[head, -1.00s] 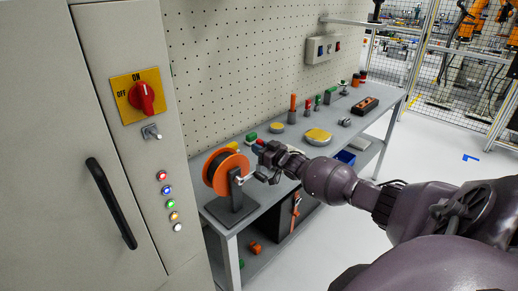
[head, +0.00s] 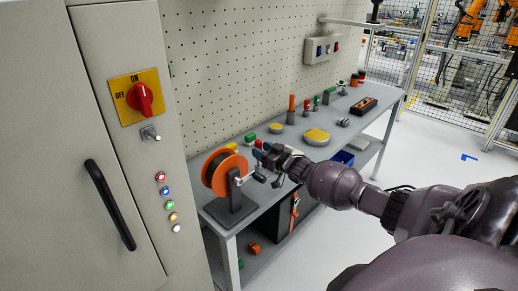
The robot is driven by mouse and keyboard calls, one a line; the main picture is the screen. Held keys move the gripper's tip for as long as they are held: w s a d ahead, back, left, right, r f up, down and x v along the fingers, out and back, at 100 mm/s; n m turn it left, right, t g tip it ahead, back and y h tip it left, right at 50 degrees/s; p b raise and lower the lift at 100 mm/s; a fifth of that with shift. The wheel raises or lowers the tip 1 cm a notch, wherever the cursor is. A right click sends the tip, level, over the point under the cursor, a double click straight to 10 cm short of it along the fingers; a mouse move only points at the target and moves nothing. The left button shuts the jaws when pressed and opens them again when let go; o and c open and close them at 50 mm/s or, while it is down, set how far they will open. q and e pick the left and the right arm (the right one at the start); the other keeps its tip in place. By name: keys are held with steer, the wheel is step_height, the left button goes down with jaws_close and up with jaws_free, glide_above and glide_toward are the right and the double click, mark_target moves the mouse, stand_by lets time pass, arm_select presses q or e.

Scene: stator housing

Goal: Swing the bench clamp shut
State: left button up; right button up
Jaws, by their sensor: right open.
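A red-orange clamp-like part (head: 294,208) hangs at the front edge of the workbench, below the top. I take it for the bench clamp, but it is small and I cannot tell how far it is swung. My right gripper (head: 262,166) is open over the bench top, just right of the orange reel. It is above and left of the clamp-like part and apart from it. The gripper's fingers are small in the picture and partly merge with dark parts on the bench. My left gripper is out of view.
An orange reel (head: 222,172) on a dark stand with a crank stands at the bench's near end. Yellow discs (head: 317,137), a black tray (head: 363,107) and several small coloured parts lie further back. A grey cabinet (head: 110,215) stands at left; floor at right is clear.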

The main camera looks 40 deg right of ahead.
steer(key=s, duration=0.8)
steer(key=shift+s+d, duration=0.3)
steer(key=shift+d, duration=0.05)
stand_by(0.5)
steer(key=s+a+f+n+g, duration=0.2)
steer(key=s+a+f, duration=0.2)
steer(key=a, duration=0.4)
steer(key=s+a+f+n+g, duration=0.25)
steer(key=a+f, duration=0.25)
steer(key=a, duration=0.3)
steer(key=s+a+f+m, duration=0.1)
steer(key=s+a+f, duration=0.1)
steer(key=s, duration=0.3)
steer(key=s+a+f+m+g+h, duration=0.1)
steer(key=s+a+f+m, duration=0.1)
steer(key=s+a, duration=0.3)
steer(key=s+a+f+m, duration=0.1)
steer(key=s+a+f, duration=0.1)
steer(key=s+a, duration=0.2)
steer(key=s, duration=0.3)
steer(key=shift+s+a+f+g, duration=0.2)
steer(key=shift+s+f+g, duration=0.05)
steer(key=shift+f+g, duration=0.1)
